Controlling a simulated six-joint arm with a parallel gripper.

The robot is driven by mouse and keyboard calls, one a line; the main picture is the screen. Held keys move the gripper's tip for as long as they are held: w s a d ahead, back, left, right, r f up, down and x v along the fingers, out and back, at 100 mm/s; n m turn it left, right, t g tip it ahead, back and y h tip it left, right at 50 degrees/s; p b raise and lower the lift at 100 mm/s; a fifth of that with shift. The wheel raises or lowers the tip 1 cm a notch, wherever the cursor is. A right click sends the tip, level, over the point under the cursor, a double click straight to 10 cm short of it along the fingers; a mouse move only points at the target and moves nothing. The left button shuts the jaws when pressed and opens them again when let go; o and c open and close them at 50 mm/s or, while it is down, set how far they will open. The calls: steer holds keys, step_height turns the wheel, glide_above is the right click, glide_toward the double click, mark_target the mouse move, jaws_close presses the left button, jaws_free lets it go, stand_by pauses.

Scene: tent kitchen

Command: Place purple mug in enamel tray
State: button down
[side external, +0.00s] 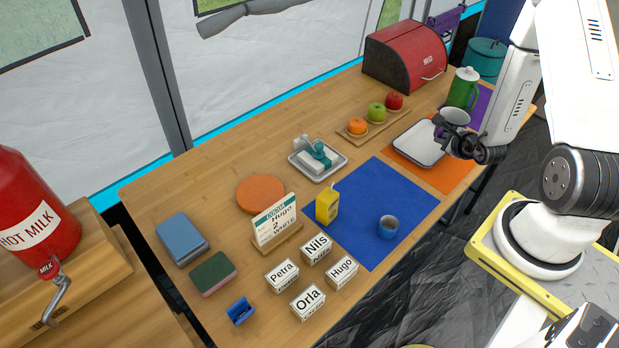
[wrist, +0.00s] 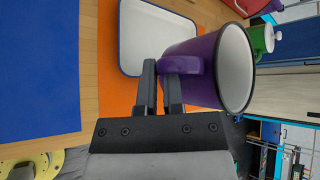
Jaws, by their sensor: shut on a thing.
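The purple mug (wrist: 200,62) is white inside and shows large in the wrist view. My gripper (wrist: 171,70) is shut on the mug's handle. In the side external view the mug (side external: 455,117) is in my gripper (side external: 442,124), at the right edge of the enamel tray. The enamel tray (side external: 419,143) is white with a dark rim and lies on an orange mat (side external: 456,174). It also shows in the wrist view (wrist: 146,28), left of the mug, and looks empty. The mug seems held above the table; its exact height is hard to tell.
A green pot (side external: 463,88) stands behind the mug, near a red bread bin (side external: 404,56). A board (side external: 358,138) with fruit is left of the tray. A blue mat (side external: 372,205) holds a blue cup (side external: 388,227) and a yellow carton (side external: 327,204).

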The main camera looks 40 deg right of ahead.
steer(key=shift+s+d+f+x, duration=0.1)
steer(key=shift+s+f+x, duration=0.15)
steer(key=shift+x, duration=1.55)
steer(key=shift+s+d+f+x, duration=0.1)
steer(key=shift+s+f+x, duration=0.15)
steer(key=shift+x, duration=1.6)
steer(key=shift+s+d+f+x, duration=0.15)
steer(key=shift+f+x, duration=0.1)
steer(key=shift+x, duration=1.55)
steer(key=shift+a+f, duration=0.1)
steer(key=shift+w+f, duration=0.25)
steer(key=shift+f, duration=1.55)
steer(key=c, duration=0.8)
jaws_free()
steer(key=shift+f, duration=0.1)
steer(key=shift+o, duration=0.2)
